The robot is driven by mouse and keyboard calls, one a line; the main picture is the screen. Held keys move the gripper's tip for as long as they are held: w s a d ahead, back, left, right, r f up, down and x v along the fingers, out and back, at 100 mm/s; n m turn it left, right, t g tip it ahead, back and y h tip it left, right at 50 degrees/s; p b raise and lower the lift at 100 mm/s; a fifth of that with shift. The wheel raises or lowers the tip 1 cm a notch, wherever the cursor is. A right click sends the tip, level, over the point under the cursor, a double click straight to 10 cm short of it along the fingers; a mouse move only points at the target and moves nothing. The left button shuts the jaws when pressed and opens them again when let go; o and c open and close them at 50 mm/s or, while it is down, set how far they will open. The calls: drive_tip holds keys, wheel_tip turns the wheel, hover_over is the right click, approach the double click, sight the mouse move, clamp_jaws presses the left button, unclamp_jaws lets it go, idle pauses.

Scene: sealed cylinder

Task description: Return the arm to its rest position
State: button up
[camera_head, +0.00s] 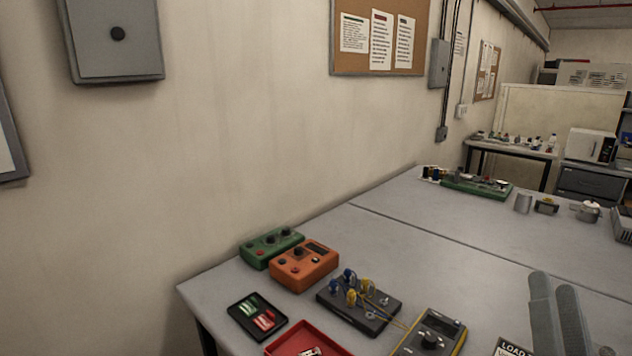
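My gripper is not clearly in view, and I cannot see my arm for certain. A small grey cylinder (523,203) stands upright on the grey workbench (440,245), toward its far right part. Two grey rounded bars (558,318) rise side by side at the lower right, by a partly cut-off "LOAD" label (510,348). I cannot tell what they belong to.
Near the bench's left end are a green box (271,248), an orange box (303,267), a black terminal block (358,305), a yellow meter (430,335), a black tray (257,315) and a red tray (305,340). A wall runs along the left. The bench's middle is clear.

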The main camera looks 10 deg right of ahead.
drive_tip(key=s+a+f+n+g+y, duration=0.4)
drive_tip(key=s+a+f+n, duration=0.1)
drive_tip(key=s+f, duration=0.7)
drive_tip(key=s+a+f+n+g+y, duration=0.3)
drive_tip(key=s+a+f+n+y, duration=0.2)
drive_tip(key=s+f, duration=0.8)
drive_tip(key=shift+s+a+f+n+g+y, duration=0.2)
drive_tip(key=shift+s+a+n+g+y, duration=0.15)
drive_tip(key=shift+s+a+n, duration=0.6)
drive_tip(key=shift+w+a+m, duration=0.25)
drive_tip(key=shift+w, duration=0.05)
drive_tip(key=shift+c, duration=0.4)
